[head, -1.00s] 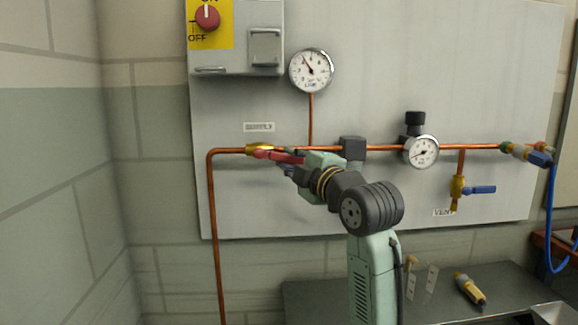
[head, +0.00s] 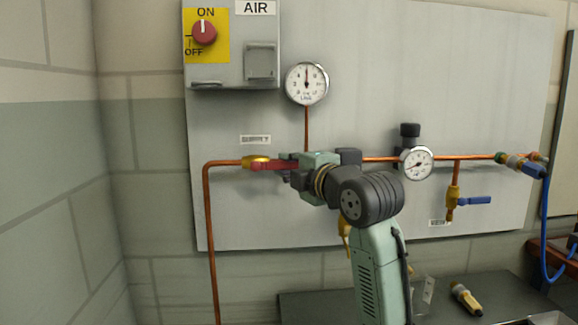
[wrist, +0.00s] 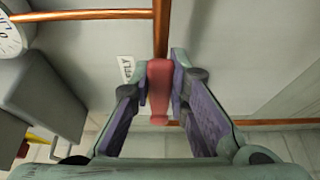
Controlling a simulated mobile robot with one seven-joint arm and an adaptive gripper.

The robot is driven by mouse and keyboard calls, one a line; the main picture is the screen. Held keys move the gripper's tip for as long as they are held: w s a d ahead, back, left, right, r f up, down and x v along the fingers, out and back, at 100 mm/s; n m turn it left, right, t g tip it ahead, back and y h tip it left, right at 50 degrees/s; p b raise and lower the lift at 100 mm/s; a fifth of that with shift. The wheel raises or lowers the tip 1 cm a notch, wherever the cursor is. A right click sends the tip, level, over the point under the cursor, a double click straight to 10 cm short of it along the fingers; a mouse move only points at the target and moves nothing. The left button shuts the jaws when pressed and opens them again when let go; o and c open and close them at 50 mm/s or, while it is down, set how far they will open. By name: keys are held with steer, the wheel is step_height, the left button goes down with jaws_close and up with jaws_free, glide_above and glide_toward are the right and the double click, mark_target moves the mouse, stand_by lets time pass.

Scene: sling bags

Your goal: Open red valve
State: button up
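The red valve handle (head: 272,166) belongs to a brass valve (head: 256,160) on the copper pipe. It lies nearly level, roughly along the pipe, in the head view. In the wrist view the red handle (wrist: 159,88) lies between my two fingers. My gripper (head: 290,168) comes to it from the right in the head view. In the wrist view my gripper (wrist: 160,70) has a fingertip close against each side of the handle, with no clear gap. The handle's right end is partly covered by my gripper in the head view.
A round gauge (head: 306,83) above the pipe has its needle pointing up. A second gauge (head: 416,163) sits on the pipe to the right. A blue-handled vent valve (head: 472,200) hangs below it. A control box (head: 232,45) is at upper left.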

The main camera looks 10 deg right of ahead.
steer(key=o, duration=0.5)
steer(key=v, duration=1.2)
steer(key=shift+s, duration=0.1)
